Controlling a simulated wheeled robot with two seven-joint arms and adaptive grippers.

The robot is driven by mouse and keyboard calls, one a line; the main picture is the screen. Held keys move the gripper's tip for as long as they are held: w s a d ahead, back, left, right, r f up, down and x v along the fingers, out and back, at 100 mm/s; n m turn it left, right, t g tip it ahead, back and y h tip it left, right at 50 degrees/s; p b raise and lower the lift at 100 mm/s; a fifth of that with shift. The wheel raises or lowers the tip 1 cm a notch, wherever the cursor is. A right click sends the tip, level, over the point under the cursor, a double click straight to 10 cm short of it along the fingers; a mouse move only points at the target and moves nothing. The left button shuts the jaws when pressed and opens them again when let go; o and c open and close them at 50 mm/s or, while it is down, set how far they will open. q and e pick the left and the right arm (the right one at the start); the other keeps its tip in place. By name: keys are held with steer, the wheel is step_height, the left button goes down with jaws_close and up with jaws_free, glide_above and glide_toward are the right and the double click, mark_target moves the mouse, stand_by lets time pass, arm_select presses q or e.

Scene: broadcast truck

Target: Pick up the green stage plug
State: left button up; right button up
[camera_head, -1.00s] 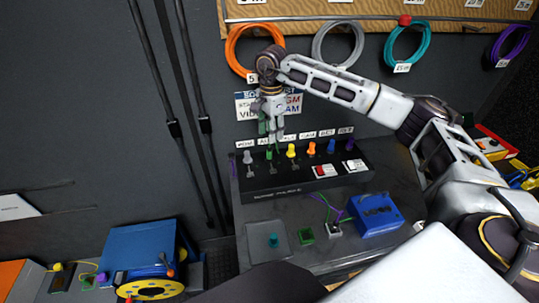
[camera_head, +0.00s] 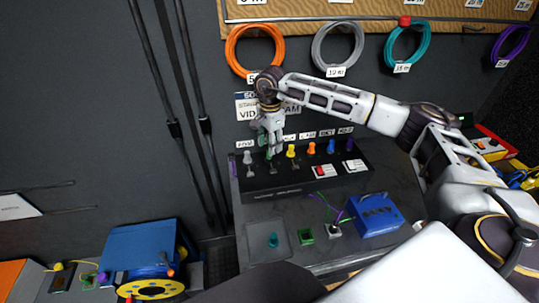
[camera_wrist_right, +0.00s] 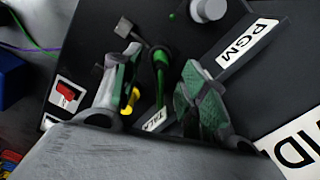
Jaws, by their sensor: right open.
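My right gripper (camera_wrist_right: 162,85) is open, with one green-padded finger on each side of the plug. I cannot tell whether either pad touches it. In the head view my right gripper (camera_head: 271,143) points down over the left part of the plug row, and its fingers partly cover the green plug (camera_head: 269,155). My left gripper is not in view.
A grey plug (camera_head: 247,157) is to the left, and yellow (camera_head: 291,151), orange (camera_head: 311,149) and blue plugs (camera_head: 331,147) are to the right. A blue box (camera_head: 376,215) sits on the desk (camera_head: 300,205). Coiled cables hang on the wall behind.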

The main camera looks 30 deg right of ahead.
steer(key=shift+a+f, duration=0.15)
steer(key=shift+f, duration=1.75)
jaws_close()
